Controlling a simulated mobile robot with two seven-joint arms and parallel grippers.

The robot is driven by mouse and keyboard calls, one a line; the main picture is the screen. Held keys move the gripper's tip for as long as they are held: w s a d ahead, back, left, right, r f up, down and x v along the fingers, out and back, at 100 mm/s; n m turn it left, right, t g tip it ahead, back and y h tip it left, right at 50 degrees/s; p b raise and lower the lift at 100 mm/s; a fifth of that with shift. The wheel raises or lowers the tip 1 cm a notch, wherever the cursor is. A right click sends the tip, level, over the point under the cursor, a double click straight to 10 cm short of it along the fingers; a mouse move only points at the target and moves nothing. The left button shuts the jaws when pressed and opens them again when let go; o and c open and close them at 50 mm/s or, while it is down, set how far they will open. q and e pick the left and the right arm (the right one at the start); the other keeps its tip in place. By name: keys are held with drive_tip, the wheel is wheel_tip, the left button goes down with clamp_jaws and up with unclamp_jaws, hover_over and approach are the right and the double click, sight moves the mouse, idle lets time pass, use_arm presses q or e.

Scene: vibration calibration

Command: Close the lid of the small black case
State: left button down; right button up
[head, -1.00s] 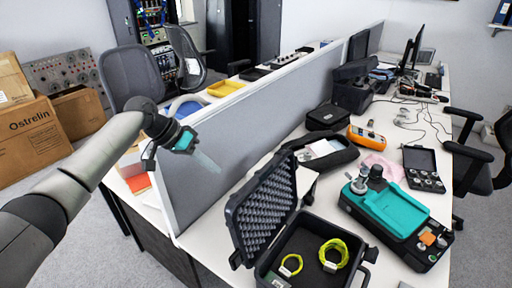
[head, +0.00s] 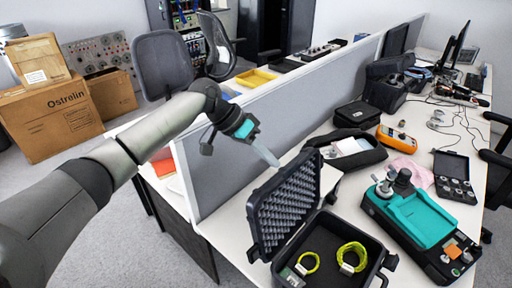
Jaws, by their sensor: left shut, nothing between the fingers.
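My left gripper (head: 265,153) is shut and empty, held in the air over the grey partition, up and left of the open foam-lined lid. A small open black case (head: 454,190) at the right holds several metal pieces; its lid (head: 451,163) stands raised at the back. A larger black case (head: 335,272) stands open at the front, with its foam-lined lid (head: 285,205) tilted up on the left. Two yellow-green coils (head: 352,256) lie in it. The gripper appears apart from both cases. My right gripper is out of view.
A teal and black device (head: 421,218) stands between the two open cases. A black pouch (head: 345,150), an orange meter (head: 397,139) and a closed black case (head: 357,115) lie behind. The grey partition (head: 225,165) runs along the desk's left side.

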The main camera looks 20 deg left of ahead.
use_arm(q)
drive_tip(key=shift+s+d+r, duration=0.15)
drive_tip(key=shift+s+d, duration=0.2)
drive_tip(key=shift+d, duration=0.55)
